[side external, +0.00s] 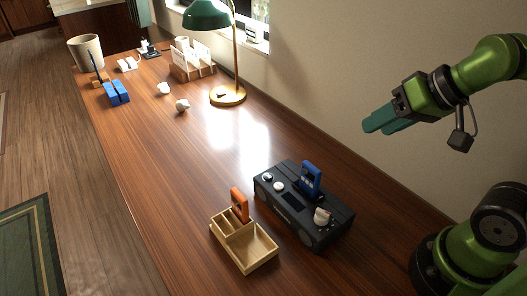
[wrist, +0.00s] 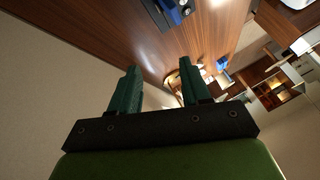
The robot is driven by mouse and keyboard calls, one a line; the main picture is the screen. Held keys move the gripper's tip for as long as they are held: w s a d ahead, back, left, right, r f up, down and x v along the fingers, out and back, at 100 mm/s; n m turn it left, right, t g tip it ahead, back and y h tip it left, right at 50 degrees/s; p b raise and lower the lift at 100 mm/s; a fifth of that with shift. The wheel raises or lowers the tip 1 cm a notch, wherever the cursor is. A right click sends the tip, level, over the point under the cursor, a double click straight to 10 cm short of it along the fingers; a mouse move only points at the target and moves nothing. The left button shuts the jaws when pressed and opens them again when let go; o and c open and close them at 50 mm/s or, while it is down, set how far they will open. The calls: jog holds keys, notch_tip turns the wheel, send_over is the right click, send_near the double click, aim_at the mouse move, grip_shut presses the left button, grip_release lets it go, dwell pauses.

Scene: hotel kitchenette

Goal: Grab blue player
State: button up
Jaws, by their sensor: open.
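A blue player (side external: 311,178) stands upright on top of a dark boxy radio-like unit (side external: 290,217), toward its back edge. In the wrist view a blue patch (wrist: 176,16), which looks like the player, shows at the top edge beside a dark shape. My gripper (side external: 375,122) is raised near the wall, to the right of and above the player, well apart from it. Its two green fingers (wrist: 160,68) are spread with nothing between them.
A wooden tray (side external: 262,262) with an upright orange player (side external: 239,205) stands beside the dark unit. A green lamp (side external: 228,97), a letter rack (side external: 193,74) and another blue object (side external: 116,94) stand farther back. The mid-table is clear.

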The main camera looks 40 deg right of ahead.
jog(key=n+g+h, duration=0.2)
jog(key=n+g, duration=0.2)
jog(key=g, duration=0.3)
send_over(312, 167)
notch_tip(312, 167, down, 17)
jog(key=shift+r, duration=0.1)
grip_shut()
dwell(0.5)
